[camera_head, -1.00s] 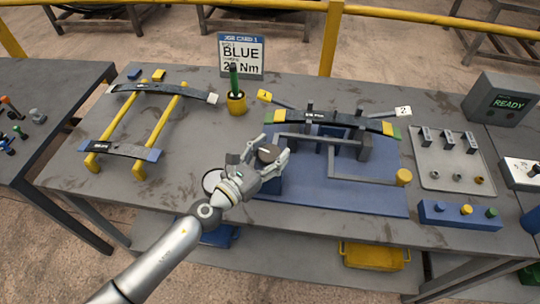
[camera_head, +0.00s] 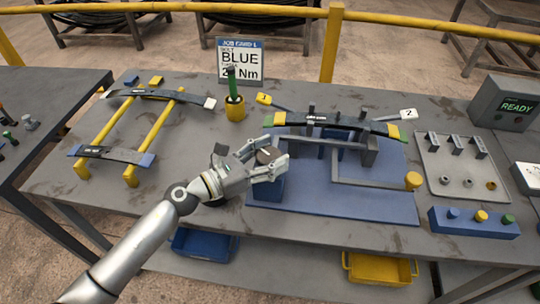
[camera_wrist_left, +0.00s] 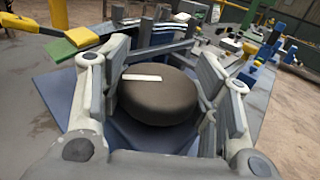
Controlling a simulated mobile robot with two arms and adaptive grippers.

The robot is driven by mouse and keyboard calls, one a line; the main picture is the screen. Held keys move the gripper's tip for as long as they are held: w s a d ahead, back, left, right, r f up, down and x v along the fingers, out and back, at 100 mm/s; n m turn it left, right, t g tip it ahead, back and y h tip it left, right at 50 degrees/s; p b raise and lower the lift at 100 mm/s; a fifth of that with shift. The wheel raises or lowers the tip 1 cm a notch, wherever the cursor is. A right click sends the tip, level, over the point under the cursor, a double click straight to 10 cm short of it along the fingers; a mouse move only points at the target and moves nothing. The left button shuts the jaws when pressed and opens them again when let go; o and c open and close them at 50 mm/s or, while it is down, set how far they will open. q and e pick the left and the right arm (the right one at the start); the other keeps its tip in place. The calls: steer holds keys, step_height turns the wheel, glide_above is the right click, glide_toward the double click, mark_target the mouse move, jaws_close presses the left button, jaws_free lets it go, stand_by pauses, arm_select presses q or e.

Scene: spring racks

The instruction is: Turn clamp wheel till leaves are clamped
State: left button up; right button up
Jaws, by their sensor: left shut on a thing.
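The clamp wheel (camera_wrist_left: 158,97) is a dark round knob with a white mark on top, at the left end of the blue clamp fixture (camera_head: 330,204). My left gripper (camera_head: 270,160) is shut on the wheel; in the left wrist view its fingers (camera_wrist_left: 160,90) stand on both sides of it. The wheel is partly hidden by the fingers in the head view. The stacked dark leaves (camera_head: 330,120), with green and yellow ends, lie across the fixture's posts. Whether they are pressed tight cannot be told. My right gripper is not in view.
A yellow-knobbed lever (camera_head: 413,180) lies at the fixture's right. A yellow cup with a green-handled tool (camera_head: 235,105) stands behind my gripper. A rack with yellow rails (camera_head: 152,135) holds two leaves at left. A grey tray (camera_head: 462,168) and a blue button box (camera_head: 474,222) are at right.

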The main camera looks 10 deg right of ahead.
arm_select(q)
steer(key=o, duration=1)
steer(key=shift+a, duration=0.1)
steer(key=v, duration=1.2)
